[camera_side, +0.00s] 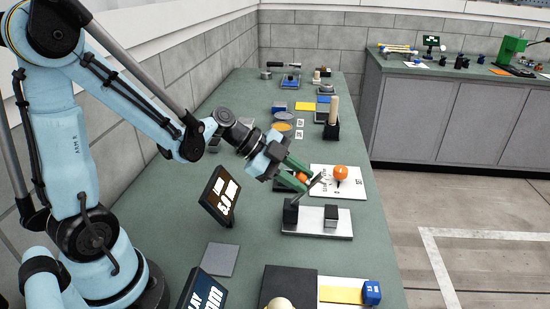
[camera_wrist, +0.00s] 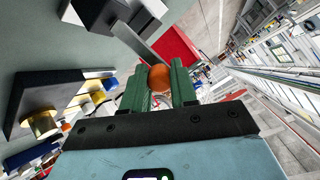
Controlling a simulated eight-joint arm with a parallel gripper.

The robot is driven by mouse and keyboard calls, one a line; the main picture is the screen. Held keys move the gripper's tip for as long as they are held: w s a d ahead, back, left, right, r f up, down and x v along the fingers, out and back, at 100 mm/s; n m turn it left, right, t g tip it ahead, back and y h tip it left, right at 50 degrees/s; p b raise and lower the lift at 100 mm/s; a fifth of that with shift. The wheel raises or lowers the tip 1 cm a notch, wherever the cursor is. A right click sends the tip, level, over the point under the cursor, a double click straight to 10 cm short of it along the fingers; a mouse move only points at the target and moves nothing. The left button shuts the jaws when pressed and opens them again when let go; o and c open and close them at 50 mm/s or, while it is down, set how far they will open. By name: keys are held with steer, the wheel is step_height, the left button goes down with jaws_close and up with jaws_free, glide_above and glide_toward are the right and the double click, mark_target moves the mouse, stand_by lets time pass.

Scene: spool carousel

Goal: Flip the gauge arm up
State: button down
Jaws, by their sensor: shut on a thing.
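The gauge stands on a pale base plate (camera_side: 309,231), with a dark post (camera_side: 290,213) at its left and a small dark block (camera_side: 331,216) at its right. Its thin metal arm (camera_side: 314,186) slants up from the post; in the wrist view the arm (camera_wrist: 135,43) runs to an orange knob (camera_wrist: 160,78). My gripper (camera_side: 301,177) has green fingers, shut on this knob; it also shows in the wrist view (camera_wrist: 159,88). The fingers partly hide the knob in the side view.
A separate orange ball (camera_side: 340,172) sits on a white card (camera_side: 352,188) just beyond the gauge. A dark display (camera_side: 220,197) stands to the left. A grey square (camera_side: 221,260) lies nearer. The bench (camera_side: 255,240) between them is clear.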

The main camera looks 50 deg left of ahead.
steer(key=shift+s+a+t+h, duration=0.45)
steer(key=shift+a+t+h, duration=0.05)
steer(key=shift+t+h, duration=0.25)
steer(key=shift+s+a+t+h, duration=0.45)
steer(key=shift+t+h, duration=0.2)
steer(key=shift+t, duration=0.1)
steer(key=c, duration=0.9)
jaws_free()
steer(key=v, duration=1.2)
